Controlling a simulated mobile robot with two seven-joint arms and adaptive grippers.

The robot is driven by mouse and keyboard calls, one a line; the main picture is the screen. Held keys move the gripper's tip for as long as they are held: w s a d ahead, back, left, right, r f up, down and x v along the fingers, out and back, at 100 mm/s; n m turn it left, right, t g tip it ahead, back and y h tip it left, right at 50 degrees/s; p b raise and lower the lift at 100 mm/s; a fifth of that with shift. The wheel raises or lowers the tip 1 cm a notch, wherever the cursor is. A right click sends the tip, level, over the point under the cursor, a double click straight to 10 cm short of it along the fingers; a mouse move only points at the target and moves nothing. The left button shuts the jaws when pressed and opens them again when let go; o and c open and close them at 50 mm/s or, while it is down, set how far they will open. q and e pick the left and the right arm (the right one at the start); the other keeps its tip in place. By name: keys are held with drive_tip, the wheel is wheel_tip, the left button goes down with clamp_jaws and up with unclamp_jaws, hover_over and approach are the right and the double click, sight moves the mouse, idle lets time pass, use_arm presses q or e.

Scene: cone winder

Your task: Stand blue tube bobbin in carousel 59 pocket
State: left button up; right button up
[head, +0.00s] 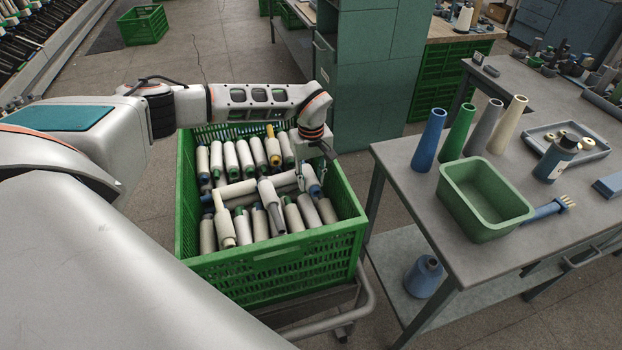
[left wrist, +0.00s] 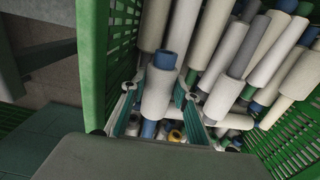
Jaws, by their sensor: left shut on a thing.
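My left gripper (head: 312,172) reaches down into the right side of a green crate (head: 270,274) full of bobbins. It is shut on a white-wound blue tube bobbin (head: 311,186), whose blue end shows in the head view. In the left wrist view the held bobbin (left wrist: 158,92) stands roughly upright between the two fingers (left wrist: 155,98), with blue tube showing above and below the yarn. Other bobbins lie close by it, near the crate wall. The carousel 59 pocket cannot be made out in these frames. My right gripper is not in view.
The crate rests on a wheeled cart (head: 368,300). To its right is a grey table (head: 408,172) with several cones, a green bin (head: 485,205) and a tray (head: 570,150). A green cabinet (head: 370,80) stands behind. A rack of dark spindles (head: 30,35) is at upper left.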

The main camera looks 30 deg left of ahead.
use_arm(q)
wheel_tip(320, 180, up, 14)
drive_tip(key=p, duration=0.1)
drive_tip(key=shift+f, duration=0.2)
idle(0.8)
idle(0.4)
